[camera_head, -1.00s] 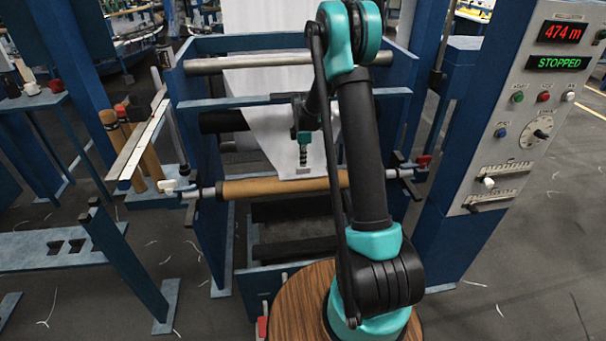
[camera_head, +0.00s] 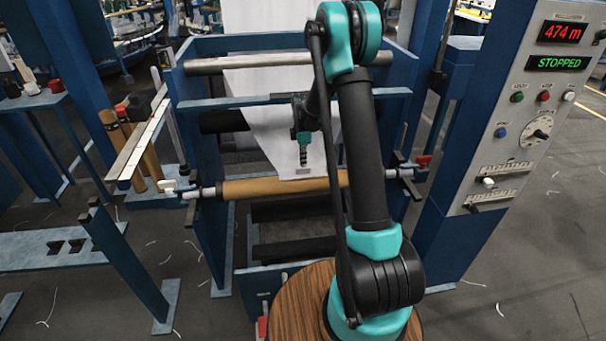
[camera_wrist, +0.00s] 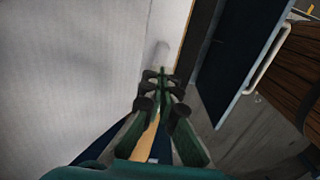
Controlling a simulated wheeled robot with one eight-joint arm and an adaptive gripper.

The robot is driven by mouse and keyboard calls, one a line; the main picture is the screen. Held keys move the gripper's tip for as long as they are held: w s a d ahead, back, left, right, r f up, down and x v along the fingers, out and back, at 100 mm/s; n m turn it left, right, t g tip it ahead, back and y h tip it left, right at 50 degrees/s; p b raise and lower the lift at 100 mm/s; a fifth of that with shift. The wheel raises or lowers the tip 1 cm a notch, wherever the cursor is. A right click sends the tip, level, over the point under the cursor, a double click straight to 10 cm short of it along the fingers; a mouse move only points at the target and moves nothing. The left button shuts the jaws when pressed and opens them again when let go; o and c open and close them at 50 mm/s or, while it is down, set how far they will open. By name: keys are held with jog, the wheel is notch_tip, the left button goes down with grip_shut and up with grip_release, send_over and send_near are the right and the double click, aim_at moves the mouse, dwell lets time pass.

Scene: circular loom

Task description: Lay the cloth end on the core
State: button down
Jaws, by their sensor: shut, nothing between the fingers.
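The white cloth (camera_head: 264,125) hangs down through the blue frame and narrows to an end with a small grey patch. That end reaches the upper side of the brown core (camera_head: 262,188); I cannot tell how firmly it rests there. The core lies level on a bar across the frame. My gripper (camera_head: 303,162) is shut and empty, pointing down in front of the cloth, just above its end. In the wrist view, the fingers (camera_wrist: 162,78) are together close to the cloth (camera_wrist: 75,75). My arm hides part of the core's right side.
A control panel (camera_head: 530,105) showing "474 m" and "STOPPED" stands right. Spare brown tubes (camera_head: 150,160) and a pale slanted rail (camera_head: 137,140) stand left. A steel roller (camera_head: 205,65) and blue crossbar (camera_head: 200,103) span the frame above.

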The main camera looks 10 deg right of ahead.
jog(key=shift+f, duration=0.15)
jog(key=shift+f, duration=0.3)
jog(key=shift+r, duration=0.15)
jog(key=shift+r, duration=2.9)
